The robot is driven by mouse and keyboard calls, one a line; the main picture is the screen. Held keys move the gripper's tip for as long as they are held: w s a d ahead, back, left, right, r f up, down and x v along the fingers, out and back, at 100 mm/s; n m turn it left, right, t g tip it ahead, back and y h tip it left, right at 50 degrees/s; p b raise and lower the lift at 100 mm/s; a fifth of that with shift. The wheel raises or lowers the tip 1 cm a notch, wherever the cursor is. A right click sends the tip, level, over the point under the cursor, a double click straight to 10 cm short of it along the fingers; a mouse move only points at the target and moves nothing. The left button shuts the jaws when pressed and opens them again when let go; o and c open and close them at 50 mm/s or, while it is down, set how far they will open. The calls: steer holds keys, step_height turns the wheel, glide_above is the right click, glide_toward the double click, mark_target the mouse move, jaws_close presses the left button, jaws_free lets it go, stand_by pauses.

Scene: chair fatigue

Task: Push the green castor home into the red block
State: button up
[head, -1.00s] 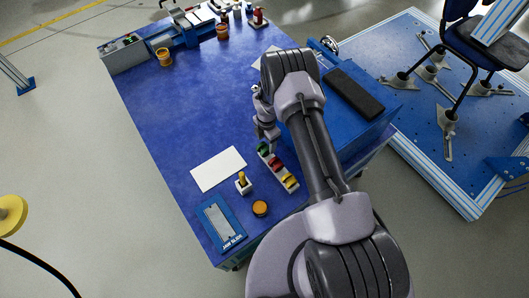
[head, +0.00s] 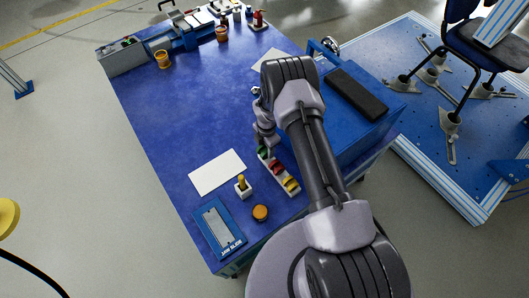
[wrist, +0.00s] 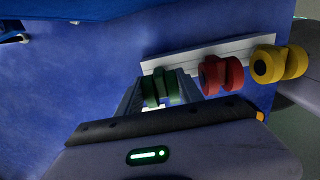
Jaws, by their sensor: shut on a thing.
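My gripper (wrist: 160,92) is low over the near right part of the blue table and shut on the green castor (wrist: 160,88). The castor is between the two fingers, at the left end of a pale rack (wrist: 210,50) in the wrist view. In the head view the green castor (head: 262,152) is partly hidden by my gripper (head: 264,143). I cannot tell whether it is still seated in the rack. A small red object (head: 258,18) stands at the table's far end; I cannot tell whether it is the red block.
A red castor (wrist: 220,75) and a yellow castor (wrist: 278,63) sit close beside the green one. A white block with a yellow piece (head: 243,187), an orange round pot (head: 260,213) and a blue framed plate (head: 218,229) are nearby. The table's middle (head: 185,115) is clear.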

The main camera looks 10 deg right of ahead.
steer(key=shift+r+p, duration=0.8)
steer(key=shift+r, duration=0.75)
steer(key=shift+r+p, duration=1.2)
steer(key=shift+r, duration=0.8)
